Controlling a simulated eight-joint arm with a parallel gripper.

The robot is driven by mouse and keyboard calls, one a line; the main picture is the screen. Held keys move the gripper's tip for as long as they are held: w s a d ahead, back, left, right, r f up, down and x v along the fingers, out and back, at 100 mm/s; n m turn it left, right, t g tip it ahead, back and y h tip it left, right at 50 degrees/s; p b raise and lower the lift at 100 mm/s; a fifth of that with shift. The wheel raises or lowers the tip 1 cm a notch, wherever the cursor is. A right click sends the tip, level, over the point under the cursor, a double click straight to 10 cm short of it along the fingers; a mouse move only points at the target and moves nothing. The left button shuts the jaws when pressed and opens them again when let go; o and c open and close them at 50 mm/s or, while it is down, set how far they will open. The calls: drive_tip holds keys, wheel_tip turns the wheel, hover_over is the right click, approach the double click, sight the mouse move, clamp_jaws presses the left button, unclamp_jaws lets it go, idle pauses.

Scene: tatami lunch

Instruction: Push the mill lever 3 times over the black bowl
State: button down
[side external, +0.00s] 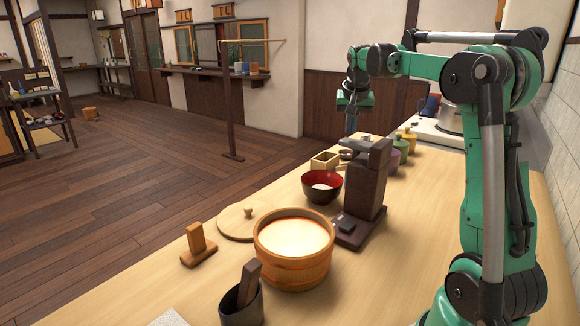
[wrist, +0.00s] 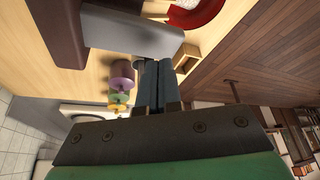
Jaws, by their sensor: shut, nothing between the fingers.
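The mill (side external: 364,185) is a dark brown upright stand on a flat base on the counter. Its grey lever (side external: 362,144) juts out to the left near the top and shows large in the wrist view (wrist: 135,35). The black bowl (side external: 322,187) has a red inside with something white in it, and stands left of the mill under the lever side. Part of it shows at the top of the wrist view (wrist: 195,15). My gripper (side external: 351,125) is shut and empty, pointing down just above the lever; its fingers show in the wrist view (wrist: 157,85). Contact cannot be told.
A wooden tub (side external: 293,268) of white contents, a round lid (side external: 237,222), a wooden stand (side external: 198,243) and a dark holder (side external: 241,304) stand in front. A small wooden box (side external: 324,160) and several coloured pots (side external: 391,160) stand behind the bowl and mill.

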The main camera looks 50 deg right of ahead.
sight(350, 140)
drive_tip(key=shift+f, duration=1.9)
drive_tip(key=shift+r, duration=2.15)
drive_tip(key=shift+f, duration=0.2)
drive_tip(key=shift+f, duration=2)
drive_tip(key=shift+r, duration=2.2)
